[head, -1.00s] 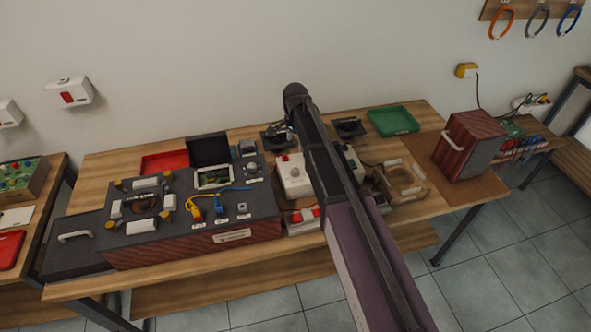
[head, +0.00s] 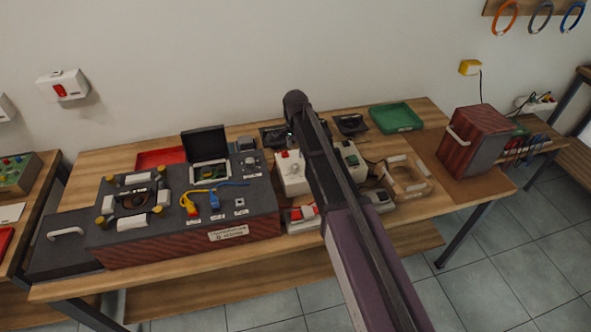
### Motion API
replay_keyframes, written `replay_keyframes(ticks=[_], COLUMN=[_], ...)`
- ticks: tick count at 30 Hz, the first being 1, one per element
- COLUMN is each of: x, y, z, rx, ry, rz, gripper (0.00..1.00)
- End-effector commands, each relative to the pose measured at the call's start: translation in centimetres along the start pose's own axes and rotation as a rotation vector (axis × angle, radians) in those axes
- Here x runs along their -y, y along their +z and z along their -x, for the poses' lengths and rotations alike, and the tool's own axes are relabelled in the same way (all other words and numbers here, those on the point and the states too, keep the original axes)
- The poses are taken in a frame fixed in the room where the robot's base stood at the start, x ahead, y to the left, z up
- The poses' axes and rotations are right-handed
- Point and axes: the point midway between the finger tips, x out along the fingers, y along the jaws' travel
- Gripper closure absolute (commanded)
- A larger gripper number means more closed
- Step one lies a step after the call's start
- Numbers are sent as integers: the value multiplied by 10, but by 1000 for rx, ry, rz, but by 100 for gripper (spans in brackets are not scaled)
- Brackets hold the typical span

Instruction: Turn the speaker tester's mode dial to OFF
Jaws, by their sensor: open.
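My arm (head: 345,205) reaches from the bottom edge up over the middle of the table. My gripper cannot be made out; the arm's far end hides it. A white box (head: 291,176) with a red part on top stands just left of the arm. The round dial seen on it earlier is now mostly behind the arm. I cannot tell which box is the speaker tester, nor read any dial setting.
A large black-topped hifi case (head: 150,240) with yellow and blue plugs fills the table's left half. A red tray (head: 161,158) and a green tray (head: 395,117) lie at the back. A red-brown speaker box (head: 472,142) stands right. Table (head: 440,185) is bare at front right.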

Motion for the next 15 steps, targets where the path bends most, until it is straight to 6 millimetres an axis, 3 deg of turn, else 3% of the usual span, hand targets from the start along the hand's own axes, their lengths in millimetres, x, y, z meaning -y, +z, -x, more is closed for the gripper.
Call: replay_keyframes(ticks=[15], x=[0], y=[0], z=[-43], rx=[0], ry=[0], rz=[0], gripper=[21])
